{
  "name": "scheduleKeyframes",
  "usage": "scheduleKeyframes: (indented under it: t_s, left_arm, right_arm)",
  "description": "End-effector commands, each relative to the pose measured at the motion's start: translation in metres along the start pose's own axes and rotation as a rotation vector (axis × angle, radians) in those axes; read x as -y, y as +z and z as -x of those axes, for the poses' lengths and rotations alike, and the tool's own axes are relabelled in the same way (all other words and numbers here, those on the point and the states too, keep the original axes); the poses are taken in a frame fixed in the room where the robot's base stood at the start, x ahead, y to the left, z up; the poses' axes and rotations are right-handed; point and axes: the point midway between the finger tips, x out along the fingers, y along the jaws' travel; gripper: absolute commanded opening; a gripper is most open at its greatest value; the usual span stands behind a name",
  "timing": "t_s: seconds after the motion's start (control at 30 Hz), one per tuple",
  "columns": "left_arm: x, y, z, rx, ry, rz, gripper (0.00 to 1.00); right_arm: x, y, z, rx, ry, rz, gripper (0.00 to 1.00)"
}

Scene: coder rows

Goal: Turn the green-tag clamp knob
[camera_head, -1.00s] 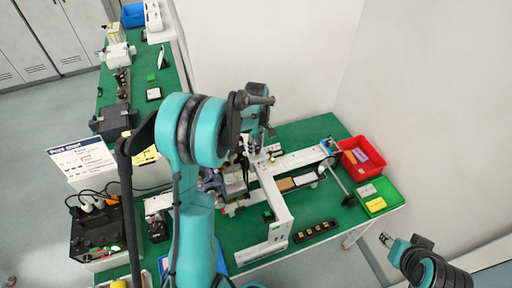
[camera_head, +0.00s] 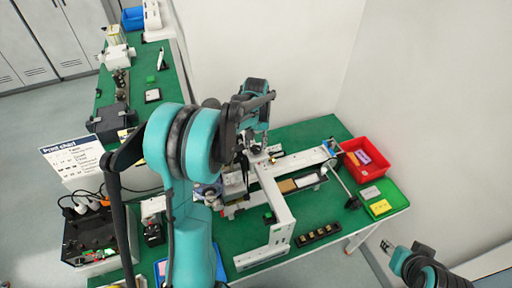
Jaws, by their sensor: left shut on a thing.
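My left arm reaches over the white machine frame (camera_head: 277,205) on the green table. Its gripper (camera_head: 257,148) is low at the back of the machine, small in the view and partly covered by my own arm. It is shut on a small part there, which I take to be the clamp knob. The knob and its green tag cannot be made out behind the fingers and arm. Part of my right arm shows at the lower right, beyond the table, and its gripper is not seen.
A red bin (camera_head: 381,163) with small items and a green tray (camera_head: 397,206) stand at the right end. A dark strip of small parts (camera_head: 318,235) lies at the front. A black box (camera_head: 92,240) and a sign board (camera_head: 75,158) stand left. White walls close the back.

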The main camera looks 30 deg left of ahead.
Motion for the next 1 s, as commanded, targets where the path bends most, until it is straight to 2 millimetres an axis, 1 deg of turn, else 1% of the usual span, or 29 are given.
scheduleKeyframes:
  t_s: [0.3,0.5,0.7,1.0]
  left_arm:
    - [0.0,-0.001,0.0,-0.002,0.0,-0.287,0.03]
    - [0.001,-0.001,0.0,-0.002,0.0,-0.434,0.03]
    - [0.001,-0.001,0.001,-0.002,0.0,-0.536,0.03]
    - [0.001,-0.001,0.001,-0.003,0.0,-0.603,0.03]
  right_arm:
    - [0.0,0.005,-0.007,0.0,0.0,0.0,0.4]
    - [0.0,0.007,-0.01,0.0,0.0,0.0,0.4]
    - [0.0,0.008,-0.011,0.0,0.0,0.0,0.4]
    - [0.0,0.009,-0.012,0.0,0.0,0.0,0.4]
